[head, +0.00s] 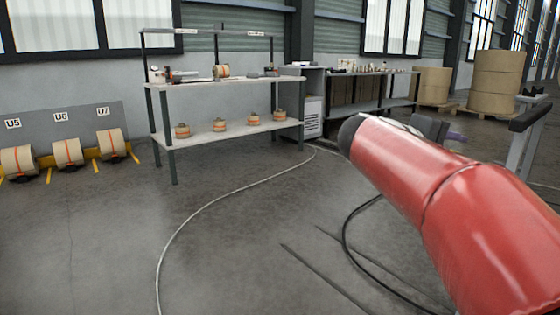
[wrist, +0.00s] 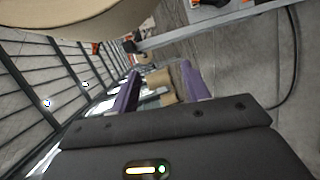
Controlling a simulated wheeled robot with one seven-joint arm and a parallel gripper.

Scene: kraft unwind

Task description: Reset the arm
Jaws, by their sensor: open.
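My gripper (wrist: 160,68) shows in the wrist view with two purple fingers spread apart and nothing between them. In the head view my red arm (head: 440,195) reaches in from the lower right. Part of my gripper shows as a dark body with a bit of purple (head: 456,137) behind the arm; the rest is hidden. A large tan rounded surface (wrist: 70,22) fills the top left of the wrist view, beside the gripper; I cannot tell how close it is.
A two-level workbench (head: 222,135) holds small rolls and tools. Rolls (head: 68,152) rest at the left wall. A second bench (head: 370,105) stands behind, with stacked large rolls (head: 497,78) at the back right.

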